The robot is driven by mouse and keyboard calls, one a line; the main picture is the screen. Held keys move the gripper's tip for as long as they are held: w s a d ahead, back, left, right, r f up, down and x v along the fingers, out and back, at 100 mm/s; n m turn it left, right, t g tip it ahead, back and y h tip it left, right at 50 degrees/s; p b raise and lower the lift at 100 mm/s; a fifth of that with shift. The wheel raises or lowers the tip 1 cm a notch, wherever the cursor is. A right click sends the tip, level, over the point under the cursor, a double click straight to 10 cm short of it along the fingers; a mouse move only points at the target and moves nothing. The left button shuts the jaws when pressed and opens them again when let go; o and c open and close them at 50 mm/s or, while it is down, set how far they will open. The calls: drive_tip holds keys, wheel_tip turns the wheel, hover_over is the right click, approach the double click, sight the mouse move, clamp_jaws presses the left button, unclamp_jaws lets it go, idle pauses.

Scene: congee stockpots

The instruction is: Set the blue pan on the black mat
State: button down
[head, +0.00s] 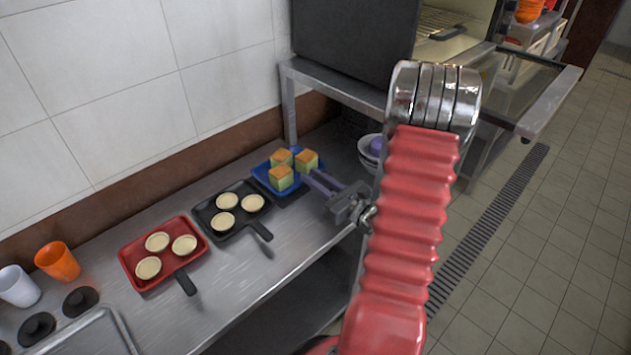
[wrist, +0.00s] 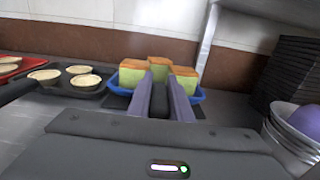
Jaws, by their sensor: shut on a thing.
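The blue pan (head: 262,176) holds three square orange-topped, green-sided cakes (head: 281,178) and is at the back of the steel counter. It also shows in the wrist view (wrist: 114,84), straight ahead. My gripper (head: 312,181) comes from the right, its two purple-grey fingers (wrist: 160,88) shut on the pan's dark handle (wrist: 159,104). The black mat (wrist: 116,101) shows as a dark strip under the pan's near edge; most of it is hidden. The pan looks level and over the mat; I cannot tell whether it touches it.
A black pan (head: 209,219) and a red pan (head: 127,255), each with three pale tarts, stand to the left. Stacked bowls (head: 369,150) with a purple item are right of the blue pan. Orange (head: 57,261) and white (head: 17,287) cups are far left. A metal shelf leg (head: 290,112) rises behind.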

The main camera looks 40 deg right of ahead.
drive_tip(key=shift+f, duration=0.5)
drive_tip(key=c, duration=1.6)
unclamp_jaws()
drive_tip(key=shift+s, duration=0.15)
drive_tip(key=shift+s+d, duration=0.2)
drive_tip(key=shift+s, duration=5.7)
drive_tip(key=shift+a, duration=0.1)
